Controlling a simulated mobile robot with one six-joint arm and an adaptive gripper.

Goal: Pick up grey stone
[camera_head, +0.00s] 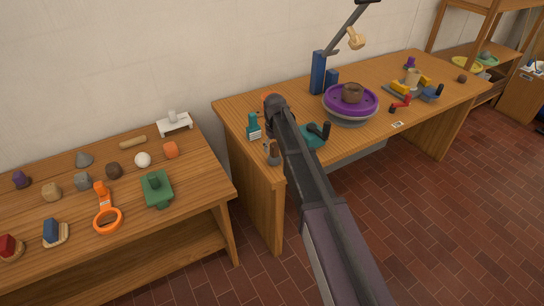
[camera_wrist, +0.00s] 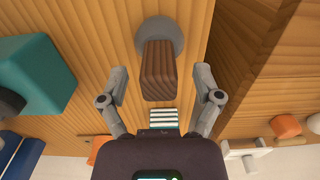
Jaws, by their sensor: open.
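I cannot tell which is the grey stone meant. Neither is clearly seen in the wrist view. My gripper (camera_wrist: 163,85) is open and empty in the wrist view, above the right workbench and well to the right of both lumps. A brown block on a round grey base (camera_wrist: 174,31) lies below, between the fingers in the picture; contact is not visible. The head view does not show the fingers clearly.
On the left table stand a white ball (camera_head: 143,160), an orange block (camera_head: 171,149), an orange ring-handled tool (camera_head: 107,218), a green block (camera_head: 156,188) and a white stand (camera_head: 174,125). A gap separates it from the workbench (camera_head: 230,110), which bears a purple wheel (camera_head: 333,101).

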